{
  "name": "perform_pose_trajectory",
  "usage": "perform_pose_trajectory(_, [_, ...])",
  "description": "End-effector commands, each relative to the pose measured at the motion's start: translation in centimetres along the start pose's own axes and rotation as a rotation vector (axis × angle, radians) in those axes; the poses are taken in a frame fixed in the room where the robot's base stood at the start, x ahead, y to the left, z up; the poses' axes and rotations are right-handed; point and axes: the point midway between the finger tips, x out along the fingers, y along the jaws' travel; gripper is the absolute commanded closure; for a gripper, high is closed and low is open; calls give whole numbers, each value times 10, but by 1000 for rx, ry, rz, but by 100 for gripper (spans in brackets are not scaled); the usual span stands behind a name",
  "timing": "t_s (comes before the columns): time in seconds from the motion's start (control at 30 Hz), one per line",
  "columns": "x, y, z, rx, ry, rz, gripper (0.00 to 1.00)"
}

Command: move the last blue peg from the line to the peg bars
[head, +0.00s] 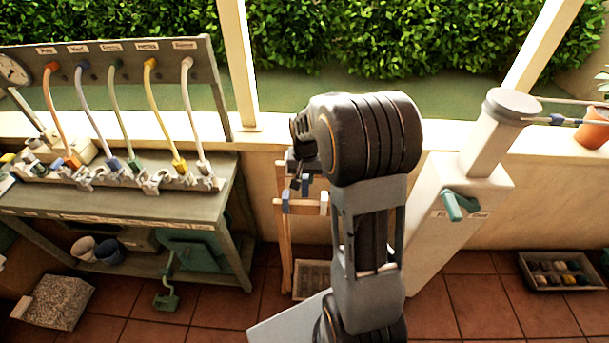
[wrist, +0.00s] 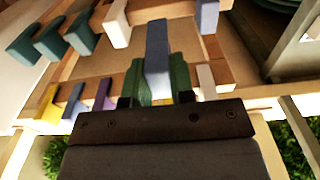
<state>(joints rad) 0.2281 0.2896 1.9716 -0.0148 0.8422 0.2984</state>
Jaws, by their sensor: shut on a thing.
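My gripper (wrist: 161,82) is shut on a pale blue peg (wrist: 157,42), which sticks out from between its two green fingers in the wrist view. The peg is at the wooden peg bars (wrist: 118,65); I cannot tell whether it is seated on a bar. In the head view the peg bars (head: 308,207) stand behind my arm, partly hidden, with my gripper (head: 302,172) at their upper part. Another blue peg (wrist: 207,14) is on the upper bar in the wrist view. The line (head: 578,101) runs at the far right, with small blue pieces (head: 557,119) on it.
Green pegs (wrist: 52,43), a white peg (wrist: 118,25), a yellow peg (wrist: 48,103) and a purple peg (wrist: 103,94) sit close on the bars. A pale post (head: 455,215) stands right of my arm. A workbench (head: 110,205) with coloured hoses is at left.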

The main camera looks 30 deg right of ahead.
Motion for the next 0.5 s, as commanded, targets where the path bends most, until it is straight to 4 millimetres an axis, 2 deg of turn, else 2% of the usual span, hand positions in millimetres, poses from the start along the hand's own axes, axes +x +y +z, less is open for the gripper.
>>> perform_pose_trajectory(0.03, [9,0,1,-1,-1,0,100])
perform_pose_trajectory(0.5, [54,-1,3,-3,-1,0,100])
